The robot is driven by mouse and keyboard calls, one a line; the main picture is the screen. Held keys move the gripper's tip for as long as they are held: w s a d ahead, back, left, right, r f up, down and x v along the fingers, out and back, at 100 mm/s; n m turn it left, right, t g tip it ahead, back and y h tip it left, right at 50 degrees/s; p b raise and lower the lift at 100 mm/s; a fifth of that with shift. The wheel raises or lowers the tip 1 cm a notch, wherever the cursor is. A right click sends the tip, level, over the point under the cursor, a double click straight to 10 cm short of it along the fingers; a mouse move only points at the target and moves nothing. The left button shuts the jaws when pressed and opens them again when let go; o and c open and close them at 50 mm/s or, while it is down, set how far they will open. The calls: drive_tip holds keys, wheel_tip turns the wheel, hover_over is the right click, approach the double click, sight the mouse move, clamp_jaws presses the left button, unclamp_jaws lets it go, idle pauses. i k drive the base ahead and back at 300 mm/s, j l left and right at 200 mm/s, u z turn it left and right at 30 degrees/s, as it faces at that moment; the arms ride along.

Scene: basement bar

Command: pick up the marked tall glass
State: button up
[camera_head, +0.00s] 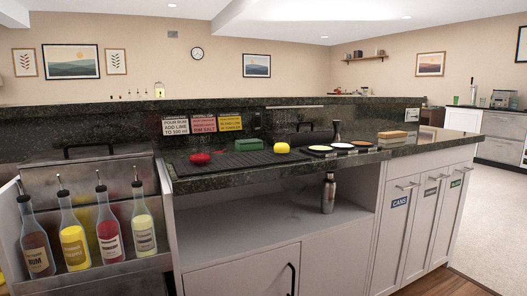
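I cannot make out a marked tall glass with certainty in the head view. A small, pale yellowish glass or jar (159,90) stands on the raised back ledge at the left, too small to tell what it is. My gripper is not in view, so whether it is open or shut does not show.
A speed rail at left holds bottles, including a red one (108,228). The dark counter (235,181) carries a black mat, a red item (200,159), a yellow item (281,148) and small dishes (340,146). A steel shaker (328,193) stands on the shelf below.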

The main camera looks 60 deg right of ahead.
sight(282, 117)
drive_tip(key=z, duration=1.9)
